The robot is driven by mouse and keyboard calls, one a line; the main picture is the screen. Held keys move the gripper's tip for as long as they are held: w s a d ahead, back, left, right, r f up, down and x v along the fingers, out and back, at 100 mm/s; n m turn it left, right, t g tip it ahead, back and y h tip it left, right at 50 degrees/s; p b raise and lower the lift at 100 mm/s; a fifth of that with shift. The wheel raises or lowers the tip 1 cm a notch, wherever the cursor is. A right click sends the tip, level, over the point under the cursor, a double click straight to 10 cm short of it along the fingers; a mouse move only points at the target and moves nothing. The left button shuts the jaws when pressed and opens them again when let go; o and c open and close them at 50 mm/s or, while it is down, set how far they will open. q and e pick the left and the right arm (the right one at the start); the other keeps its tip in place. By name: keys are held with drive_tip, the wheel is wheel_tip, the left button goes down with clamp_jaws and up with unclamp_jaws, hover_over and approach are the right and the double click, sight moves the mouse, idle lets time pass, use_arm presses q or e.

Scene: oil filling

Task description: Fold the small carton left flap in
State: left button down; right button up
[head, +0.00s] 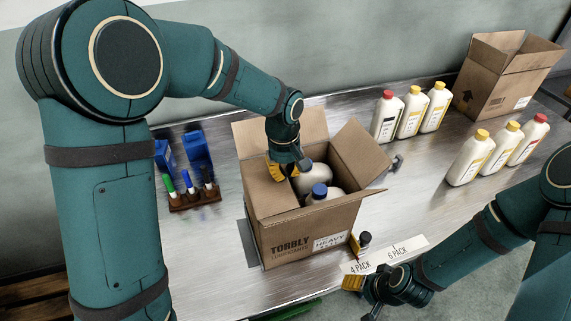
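The open carton (283,243) marked Torbly stands upright mid-table, holding white bottles; one has a blue cap (319,190). Its back flap (300,124) stands up, and its right flap (360,148) leans outward. A brown panel (263,190) lies along the left side of the opening, sloping inward; it looks like the left flap, partly hidden by my gripper. My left gripper (289,168) points down at the left part of the opening, by this panel; its finger gap is unclear. My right gripper (356,262) is open and empty, in front of the carton's right corner.
Another open carton (499,87) stands at the back right. Several bottles (411,112) stand in two groups before it. A 4 pack/6 pack label strip (408,252) lies at the front edge.

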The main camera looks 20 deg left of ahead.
use_arm(q)
drive_tip(key=shift+s+d+f+b, duration=0.1)
drive_tip(key=shift+s+f+b, duration=0.1)
drive_tip(key=shift+f+b, duration=0.4)
drive_tip(key=shift+f, duration=0.3)
drive_tip(key=shift+r, duration=0.1)
drive_tip(key=shift+w+r+p, duration=0.15)
drive_tip(key=shift+r+p, duration=0.65)
